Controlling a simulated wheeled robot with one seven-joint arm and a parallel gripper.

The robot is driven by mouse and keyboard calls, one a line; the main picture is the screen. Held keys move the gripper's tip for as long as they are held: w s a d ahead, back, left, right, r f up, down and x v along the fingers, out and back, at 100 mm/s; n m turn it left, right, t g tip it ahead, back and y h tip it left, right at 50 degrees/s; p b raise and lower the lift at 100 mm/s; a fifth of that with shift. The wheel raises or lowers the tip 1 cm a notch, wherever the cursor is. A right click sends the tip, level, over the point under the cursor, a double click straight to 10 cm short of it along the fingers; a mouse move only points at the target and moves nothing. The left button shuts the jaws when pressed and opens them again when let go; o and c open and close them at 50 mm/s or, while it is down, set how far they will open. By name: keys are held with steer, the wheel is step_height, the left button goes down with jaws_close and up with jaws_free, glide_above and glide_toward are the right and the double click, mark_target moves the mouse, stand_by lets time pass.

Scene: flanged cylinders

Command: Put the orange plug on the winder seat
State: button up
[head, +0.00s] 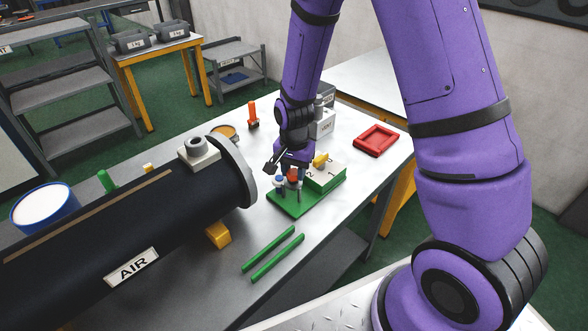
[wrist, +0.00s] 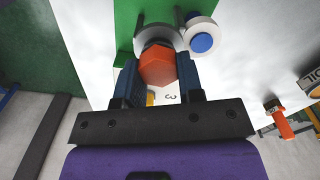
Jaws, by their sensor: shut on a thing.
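My gripper (head: 291,170) reaches down over a green board (head: 306,203) on the metal table. It is shut on the orange plug (wrist: 157,67), whose six-sided head shows between the fingers in the wrist view; it also shows in the head view (head: 293,175). A grey round flange (wrist: 155,34) lies just beyond the head. A blue-topped piece with a pale flange (wrist: 202,43) is close beside it. Thin grey posts stand on the board, and a pale numbered block (head: 325,177) sits at its back. I cannot tell which part is the winder seat, or whether the plug touches the board.
A large dark cylinder (head: 120,235) marked AIR, with a grey end flange (head: 236,172), lies left of the board. Two green rods (head: 273,254) lie in front. A red tray (head: 376,140) is at right. An orange-handled tool (head: 253,114) stands behind. Bare table lies between tray and board.

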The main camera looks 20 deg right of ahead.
steer(key=o, duration=1)
steer(key=shift+o, duration=0.2)
steer(key=shift+r, duration=0.1)
step_height(320, 180, up, 11)
steer(key=shift+f, duration=0.2)
steer(key=s+d+r+n+t, duration=0.1)
steer(key=s+d+r+n, duration=0.1)
steer(key=s+r, duration=0.45)
steer(key=s+d+r+n+t, duration=0.2)
steer(key=s+r+n, duration=0.1)
steer(key=r, duration=0.7)
steer(key=s+d+r+n+t, duration=0.1)
steer(key=s+r+n, duration=0.1)
steer(key=s, duration=0.5)
steer(key=s+d+r+n+t, duration=0.1)
steer(key=s+r+n, duration=0.1)
steer(key=s+r, duration=0.3)
steer(key=shift+s+d, duration=0.4)
steer(key=shift+s, duration=0.55)
